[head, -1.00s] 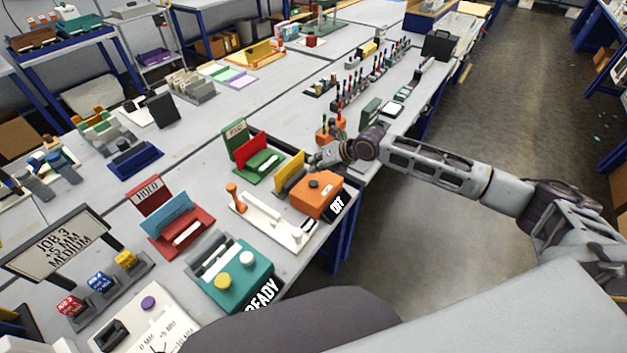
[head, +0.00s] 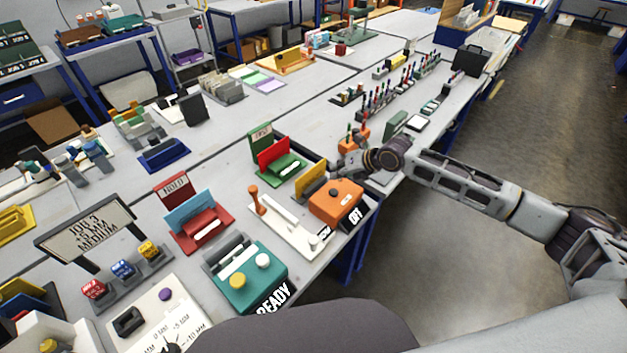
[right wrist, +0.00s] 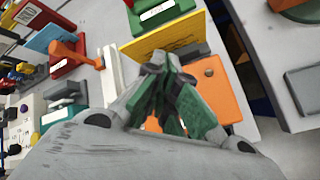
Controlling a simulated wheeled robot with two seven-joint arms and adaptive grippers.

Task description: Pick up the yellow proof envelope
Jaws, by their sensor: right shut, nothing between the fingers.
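The yellow proof envelope (head: 308,183) stands upright, tilted in the picture, beside the orange box (head: 337,199) on the workbench. In the right wrist view the yellow envelope (right wrist: 168,36) lies just beyond my fingertips, with the orange box (right wrist: 208,84) behind the fingers. My right gripper (head: 336,165) is close to the envelope's upper right end in the head view. In the right wrist view my right gripper (right wrist: 165,72) is shut and empty, its green finger pads together. I cannot tell whether the fingertips touch the envelope. My left gripper is out of view.
A green holder with a red panel (head: 274,154) stands left of the envelope. A white base with an orange lever (head: 282,222) is in front. A teal READY box (head: 246,277) is nearer. Orange and dark stands and pens (head: 385,95) lie beyond my gripper.

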